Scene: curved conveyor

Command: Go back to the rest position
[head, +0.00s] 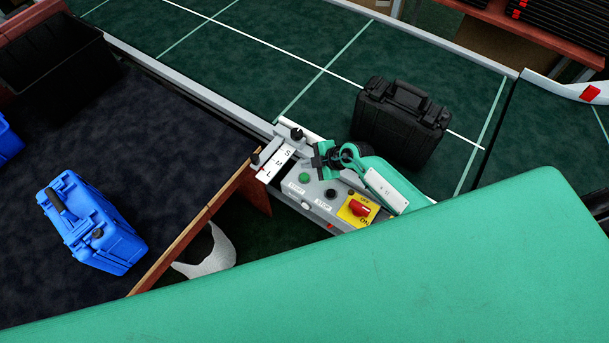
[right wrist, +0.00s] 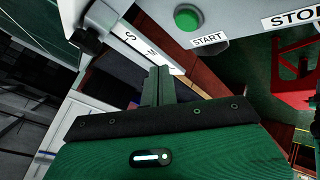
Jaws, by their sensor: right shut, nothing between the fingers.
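My right gripper (head: 322,157) hangs over the control box beside the conveyor, in front of the black case. In the right wrist view its fingers (right wrist: 158,86) are together with nothing between them, close to the strip lettered S, M, L. I cannot tell whether they touch it. My left gripper is not in view.
The control box (head: 319,207) has a green START button (right wrist: 188,18) and a red switch. A black case (head: 400,120) stands on the green conveyor (head: 250,65). A blue case (head: 90,225) stands on the dark table (head: 150,150); a black bin (head: 55,70) is at its back left.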

